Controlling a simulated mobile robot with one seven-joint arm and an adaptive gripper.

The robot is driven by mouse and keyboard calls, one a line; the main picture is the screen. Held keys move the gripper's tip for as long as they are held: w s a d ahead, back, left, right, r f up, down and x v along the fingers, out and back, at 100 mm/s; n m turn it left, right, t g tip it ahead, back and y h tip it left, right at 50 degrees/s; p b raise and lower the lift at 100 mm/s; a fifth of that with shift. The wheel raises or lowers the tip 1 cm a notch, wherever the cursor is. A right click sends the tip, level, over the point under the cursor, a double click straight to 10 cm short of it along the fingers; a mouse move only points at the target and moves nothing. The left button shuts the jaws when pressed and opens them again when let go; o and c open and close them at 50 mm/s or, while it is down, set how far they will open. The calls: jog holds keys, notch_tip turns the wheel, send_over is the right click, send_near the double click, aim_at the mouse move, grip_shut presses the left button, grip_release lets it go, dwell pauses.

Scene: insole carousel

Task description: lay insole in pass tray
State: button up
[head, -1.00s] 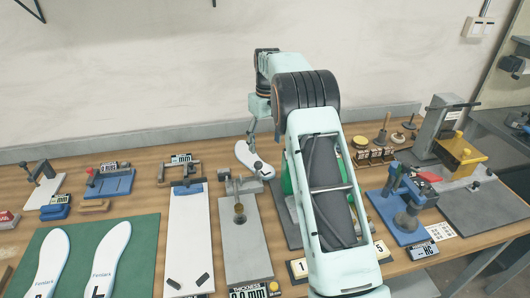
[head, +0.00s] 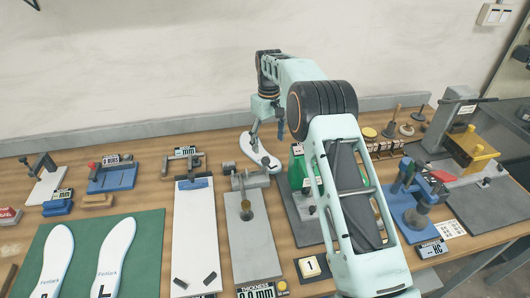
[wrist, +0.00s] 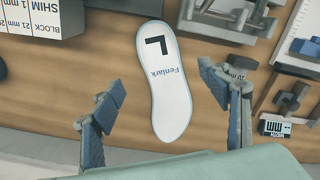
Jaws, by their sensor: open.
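A white insole (head: 262,158) marked with a black L lies on the wooden bench near the back wall. It also shows in the wrist view (wrist: 170,95), flat on the wood. My gripper (head: 267,138) is open and empty above it. In the wrist view its two fingers (wrist: 163,92) are spread to either side of the insole, apart from it. I cannot tell which thing is the pass tray.
A grey thickness gauge (head: 252,240) stands just in front of the bench insole. A long white board (head: 192,235) is left of it. A blue press (head: 410,205) stands on the right. A labelled block (wrist: 40,18) is near the insole in the wrist view.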

aim_at(275, 166)
notch_tip(275, 166, down, 8)
jog(key=shift+s+r+p, duration=0.1)
jog(key=shift+s+p, duration=0.05)
jog(key=shift+p, duration=0.6)
jog(key=shift+c, duration=0.3)
